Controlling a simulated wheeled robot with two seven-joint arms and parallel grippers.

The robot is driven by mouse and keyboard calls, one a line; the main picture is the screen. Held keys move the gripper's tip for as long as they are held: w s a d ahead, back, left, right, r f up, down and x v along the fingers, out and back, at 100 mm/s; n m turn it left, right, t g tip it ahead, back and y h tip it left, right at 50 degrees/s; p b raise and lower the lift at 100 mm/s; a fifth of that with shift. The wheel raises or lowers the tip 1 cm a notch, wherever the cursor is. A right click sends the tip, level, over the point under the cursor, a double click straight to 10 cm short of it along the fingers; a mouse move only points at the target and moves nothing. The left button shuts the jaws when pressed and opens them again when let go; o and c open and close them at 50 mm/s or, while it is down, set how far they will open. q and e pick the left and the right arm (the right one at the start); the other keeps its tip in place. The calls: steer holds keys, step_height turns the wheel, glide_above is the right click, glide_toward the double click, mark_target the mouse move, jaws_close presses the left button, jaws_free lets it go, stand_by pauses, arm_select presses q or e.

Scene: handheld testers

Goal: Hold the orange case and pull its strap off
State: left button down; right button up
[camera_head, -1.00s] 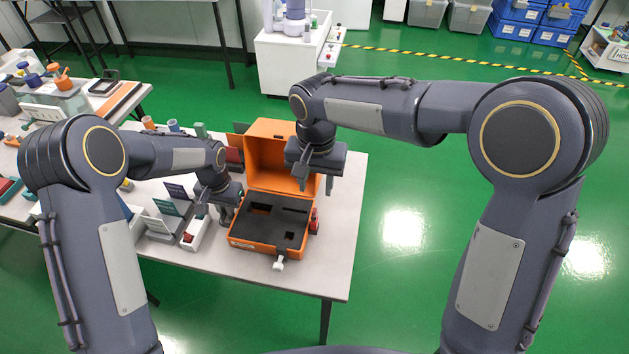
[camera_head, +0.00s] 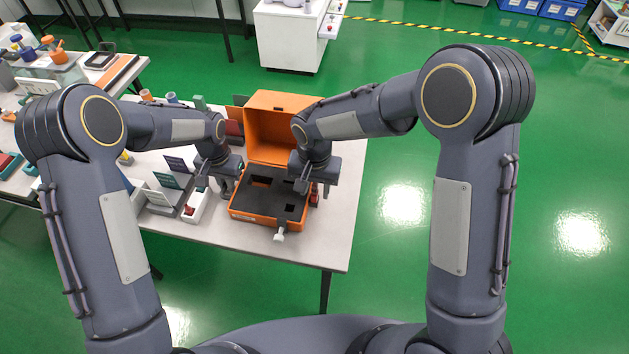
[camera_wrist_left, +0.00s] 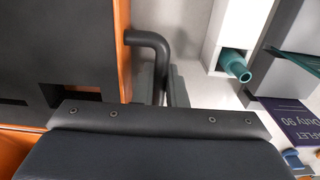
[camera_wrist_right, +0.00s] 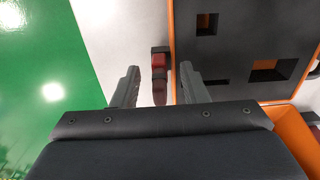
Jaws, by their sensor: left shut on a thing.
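The orange case (camera_head: 262,220) stands open on the table, its lid (camera_head: 268,118) raised at the back and dark foam inside. In the left wrist view a black handle (camera_wrist_left: 152,40) sticks out from the case's side. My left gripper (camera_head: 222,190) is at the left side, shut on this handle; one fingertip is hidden. A red and black strap piece (camera_wrist_right: 159,72) sits on the case's right side, also partly visible in the head view (camera_head: 314,197). My right gripper (camera_wrist_right: 158,86) is open, its fingers either side of the strap piece; contact cannot be told.
A white tag-like piece (camera_head: 279,235) hangs at the case's front.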

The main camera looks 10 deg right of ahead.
jaws_close()
steer(key=c, duration=0.6)
jaws_free()
steer(key=shift+c, duration=0.2)
jaws_close()
steer(key=shift+r, duration=0.1)
steer(key=shift+r, duration=2.45)
